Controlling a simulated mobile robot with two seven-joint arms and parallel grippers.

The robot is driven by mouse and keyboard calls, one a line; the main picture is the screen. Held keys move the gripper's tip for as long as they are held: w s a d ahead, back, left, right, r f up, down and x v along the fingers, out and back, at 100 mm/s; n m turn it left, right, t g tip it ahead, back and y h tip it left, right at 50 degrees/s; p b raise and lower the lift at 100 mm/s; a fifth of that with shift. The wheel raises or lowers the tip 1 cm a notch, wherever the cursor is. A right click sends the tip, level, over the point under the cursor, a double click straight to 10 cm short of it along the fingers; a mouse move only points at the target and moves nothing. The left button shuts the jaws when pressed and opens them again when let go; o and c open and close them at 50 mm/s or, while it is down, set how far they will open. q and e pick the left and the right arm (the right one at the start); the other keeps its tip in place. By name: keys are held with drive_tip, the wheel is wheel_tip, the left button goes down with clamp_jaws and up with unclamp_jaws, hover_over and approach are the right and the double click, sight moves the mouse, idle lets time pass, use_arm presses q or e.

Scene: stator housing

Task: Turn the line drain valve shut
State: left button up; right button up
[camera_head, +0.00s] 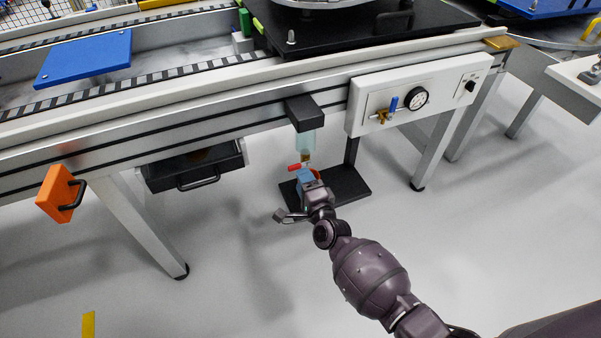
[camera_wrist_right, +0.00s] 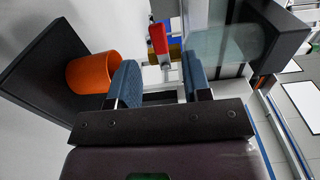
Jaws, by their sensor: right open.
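The line drain valve has a red lever (camera_head: 294,167) beside a small brass body (camera_head: 306,158), under a translucent bowl (camera_head: 305,141) hanging from a black block (camera_head: 304,112) on the conveyor's side. My right gripper (camera_head: 306,178) is just below the valve and partly covers what lies behind it. In the right wrist view the gripper (camera_wrist_right: 160,78) is open, with two blue finger pads apart and nothing held. The red lever (camera_wrist_right: 158,38) stands just beyond the fingertips, between their lines, and the brass body (camera_wrist_right: 176,53) is beside it. My left gripper is not in view.
An orange cup (camera_wrist_right: 92,72) stands on a black plate (camera_wrist_right: 40,75) close to one finger. A white panel (camera_head: 432,88) with a blue-handled valve (camera_head: 394,104) and gauge (camera_head: 416,98) is to the right. A black drawer (camera_head: 192,168) is to the left.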

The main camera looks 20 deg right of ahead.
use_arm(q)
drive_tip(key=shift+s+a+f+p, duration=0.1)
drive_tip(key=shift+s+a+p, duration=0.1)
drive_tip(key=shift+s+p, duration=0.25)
use_arm(e)
drive_tip(key=s, duration=0.6)
drive_tip(key=shift+s, duration=0.35)
drive_tip(key=shift+d, duration=0.1)
